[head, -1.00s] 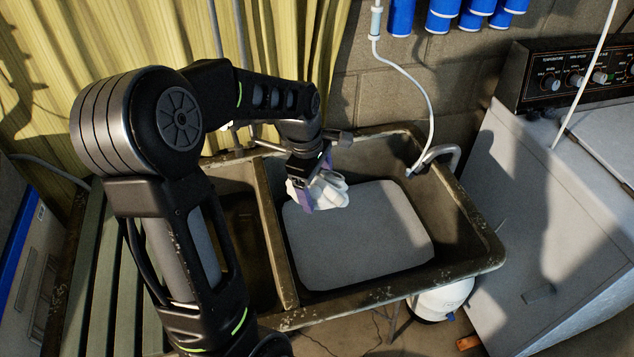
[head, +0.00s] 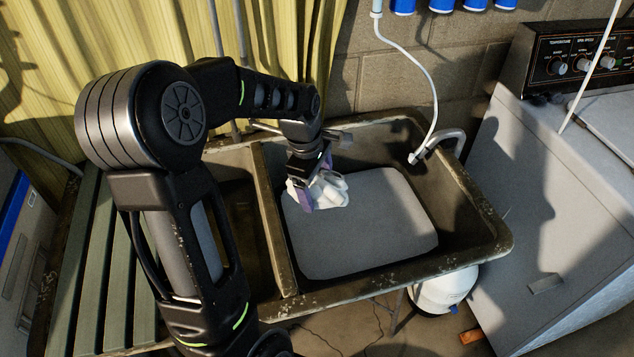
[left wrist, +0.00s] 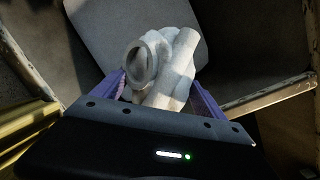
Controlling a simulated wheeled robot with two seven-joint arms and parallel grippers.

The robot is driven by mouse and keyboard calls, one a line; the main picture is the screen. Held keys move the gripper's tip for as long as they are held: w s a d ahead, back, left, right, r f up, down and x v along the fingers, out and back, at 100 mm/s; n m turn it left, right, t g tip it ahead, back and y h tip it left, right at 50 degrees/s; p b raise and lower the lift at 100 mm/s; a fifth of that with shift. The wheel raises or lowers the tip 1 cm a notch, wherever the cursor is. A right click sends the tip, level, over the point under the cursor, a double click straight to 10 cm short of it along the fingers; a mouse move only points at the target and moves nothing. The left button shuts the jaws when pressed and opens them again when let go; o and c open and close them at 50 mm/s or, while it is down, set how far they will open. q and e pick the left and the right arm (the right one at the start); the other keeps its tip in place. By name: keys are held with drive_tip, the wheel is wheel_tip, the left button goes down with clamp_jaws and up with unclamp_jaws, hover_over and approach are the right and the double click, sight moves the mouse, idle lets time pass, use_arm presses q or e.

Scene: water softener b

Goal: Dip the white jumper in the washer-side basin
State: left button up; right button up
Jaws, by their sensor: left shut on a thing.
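The white jumper (head: 328,190) is a bunched, folded bundle held between the purple fingers of my left gripper (head: 308,190). In the left wrist view the jumper (left wrist: 165,65) sticks out beyond the fingertips, with a rolled opening showing. My left gripper is shut on it, over the left part of the washer-side basin (head: 465,225), the right one of two sink basins. A flat grey surface (head: 380,235) fills most of that basin. I cannot tell whether the jumper touches it. My right gripper is not in view.
A divider (head: 277,225) separates the washer-side basin from the left basin (head: 240,235). A faucet (head: 440,143) with a white hose stands at the back right rim. The washer (head: 550,210) is to the right, a slatted bench (head: 95,270) to the left.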

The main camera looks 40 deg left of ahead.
use_arm(q)
wheel_tip(320, 180, down, 26)
drive_tip(key=b, duration=2.1)
drive_tip(key=shift+f, duration=0.1)
drive_tip(key=shift+w+d, duration=0.3)
drive_tip(key=shift+w, duration=0.1)
drive_tip(key=shift+s+a, duration=0.15)
drive_tip(key=shift+s+a+p, duration=0.15)
drive_tip(key=shift+s+p, duration=0.15)
drive_tip(key=shift+w, duration=0.15)
drive_tip(key=shift+w+d, duration=0.3)
